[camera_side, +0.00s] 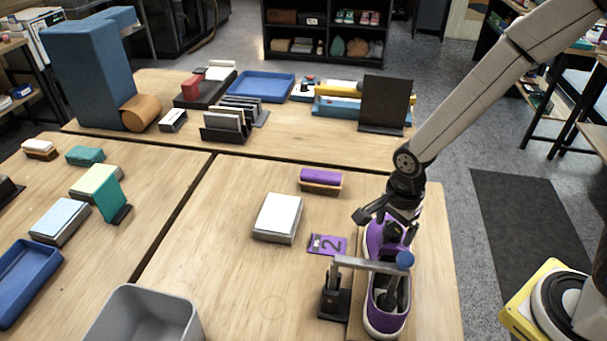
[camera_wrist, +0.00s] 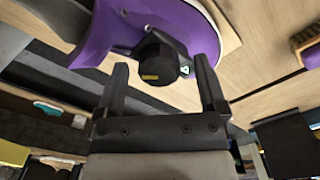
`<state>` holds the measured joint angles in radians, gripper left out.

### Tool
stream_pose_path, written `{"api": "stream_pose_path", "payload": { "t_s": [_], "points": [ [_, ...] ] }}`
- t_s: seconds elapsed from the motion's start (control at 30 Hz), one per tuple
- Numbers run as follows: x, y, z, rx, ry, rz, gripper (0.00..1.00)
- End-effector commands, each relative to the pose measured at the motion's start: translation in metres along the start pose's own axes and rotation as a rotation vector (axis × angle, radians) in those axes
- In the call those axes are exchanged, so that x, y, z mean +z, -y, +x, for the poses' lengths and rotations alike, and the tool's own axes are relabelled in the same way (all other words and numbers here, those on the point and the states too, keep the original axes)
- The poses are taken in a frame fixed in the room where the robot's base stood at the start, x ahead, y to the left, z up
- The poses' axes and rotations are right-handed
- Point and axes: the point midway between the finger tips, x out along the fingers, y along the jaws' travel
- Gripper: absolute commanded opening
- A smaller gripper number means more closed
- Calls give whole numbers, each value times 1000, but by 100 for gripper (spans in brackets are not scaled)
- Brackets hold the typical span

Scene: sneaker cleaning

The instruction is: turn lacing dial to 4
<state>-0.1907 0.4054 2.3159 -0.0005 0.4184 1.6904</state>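The purple sneaker (camera_side: 377,240) stands on the front table, held by a grey clamp fixture (camera_side: 365,264) with a blue knob. It also shows in the wrist view (camera_wrist: 110,30). The black lacing dial (camera_wrist: 158,62) sits on the sneaker and carries a yellow mark on its face. A small green-and-white mark (camera_wrist: 185,70) shows beside it; I cannot read a number. My gripper (camera_wrist: 160,72) is open, one finger on each side of the dial, with a gap visible at both sides. In the side view my gripper (camera_side: 386,214) is at the sneaker's far end, where the dial is hidden.
A purple card (camera_side: 328,244) marked 2 lies left of the sneaker. A white-topped block (camera_side: 277,217) and a purple-topped brush (camera_side: 321,178) are nearby. A grey bin (camera_side: 145,315) stands at front left. The tabletop between bin and clamp is clear.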

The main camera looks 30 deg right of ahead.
Motion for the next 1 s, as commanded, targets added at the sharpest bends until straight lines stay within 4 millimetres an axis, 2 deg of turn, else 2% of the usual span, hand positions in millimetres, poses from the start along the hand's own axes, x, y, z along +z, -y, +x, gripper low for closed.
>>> {"api": "stream_pose_path", "payload": {
  "t_s": [0.27,0.47,1.0],
  "points": [
    [0,0,-2,1,0,0,91],
    [0,0,-11,0,0,0,91],
    [0,1,-65,-3,0,0,91]
  ]
}}
